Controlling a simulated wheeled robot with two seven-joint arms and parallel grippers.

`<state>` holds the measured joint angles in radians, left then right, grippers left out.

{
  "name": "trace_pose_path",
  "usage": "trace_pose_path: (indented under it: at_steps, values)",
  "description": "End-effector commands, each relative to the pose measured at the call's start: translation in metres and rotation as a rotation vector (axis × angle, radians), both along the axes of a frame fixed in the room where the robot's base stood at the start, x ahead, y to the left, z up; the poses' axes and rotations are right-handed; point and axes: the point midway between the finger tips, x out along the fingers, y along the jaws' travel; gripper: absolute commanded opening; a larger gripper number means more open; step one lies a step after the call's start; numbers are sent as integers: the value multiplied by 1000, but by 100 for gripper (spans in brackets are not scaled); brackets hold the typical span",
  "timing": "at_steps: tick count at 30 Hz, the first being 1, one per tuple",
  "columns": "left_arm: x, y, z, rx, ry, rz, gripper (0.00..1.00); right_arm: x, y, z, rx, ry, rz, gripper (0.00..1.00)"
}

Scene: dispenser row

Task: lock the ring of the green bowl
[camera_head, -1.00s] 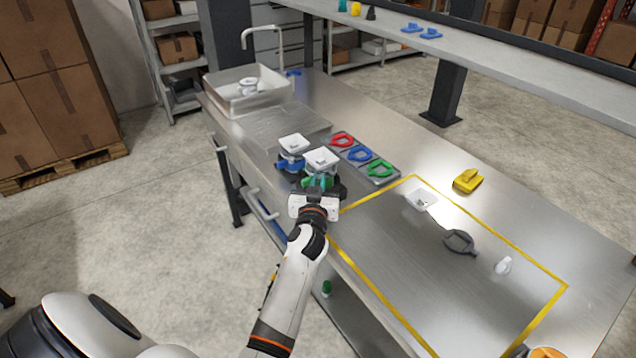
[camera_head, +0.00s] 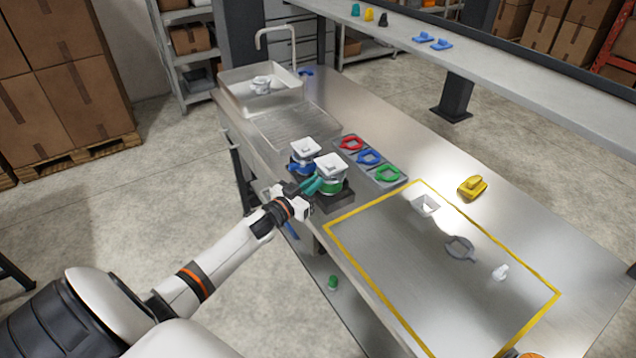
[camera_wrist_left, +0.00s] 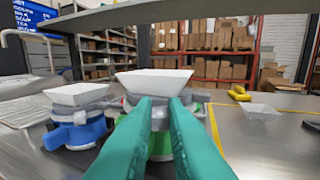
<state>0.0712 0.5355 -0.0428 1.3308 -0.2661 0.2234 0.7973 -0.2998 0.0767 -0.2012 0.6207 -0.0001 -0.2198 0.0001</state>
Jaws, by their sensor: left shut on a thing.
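The green bowl (camera_head: 332,187) stands on a dark base at the table's near edge, with a white square hopper (camera_head: 330,163) on top. The bowl also shows in the left wrist view (camera_wrist_left: 160,148), partly hidden behind my fingers. My left gripper (camera_head: 314,185), with teal fingers, reaches in from the left at the height of the ring, below the hopper. It is shut on what seems to be the ring's handle; the fingers hide the handle and most of the ring. In the wrist view the fingertips (camera_wrist_left: 160,101) meet the unit just under the hopper.
A similar blue bowl unit (camera_head: 303,160) stands close behind, to the left. A grey tray with red (camera_head: 351,144), blue (camera_head: 369,157) and green (camera_head: 388,173) rings lies beyond. A yellow-outlined area (camera_head: 376,290) to the right holds several small parts. A sink (camera_head: 290,97) is at the far left.

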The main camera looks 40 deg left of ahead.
Motion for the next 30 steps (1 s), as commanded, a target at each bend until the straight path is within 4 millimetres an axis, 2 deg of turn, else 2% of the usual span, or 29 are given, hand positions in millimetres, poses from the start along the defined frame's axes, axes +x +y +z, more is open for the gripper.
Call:
trace_pose_path:
  at_steps: [9, 26, 27, 30]
  values:
    - [2, 11, -3, 3, 2, -144, 0, 0, 0, -12, 0, 0, 0, 45]
    - [2, 12, -2, -1, 1, -179, 0, 0, -4, -13, -5, 1, 1, 45]
    - [2, 12, -2, -1, 1, -179, 15, 0, -5, -13, -5, 1, 1, 45]
    - [2, 12, -1, -1, 0, -179, 31, 0, -5, -13, -5, 1, 0, 45]
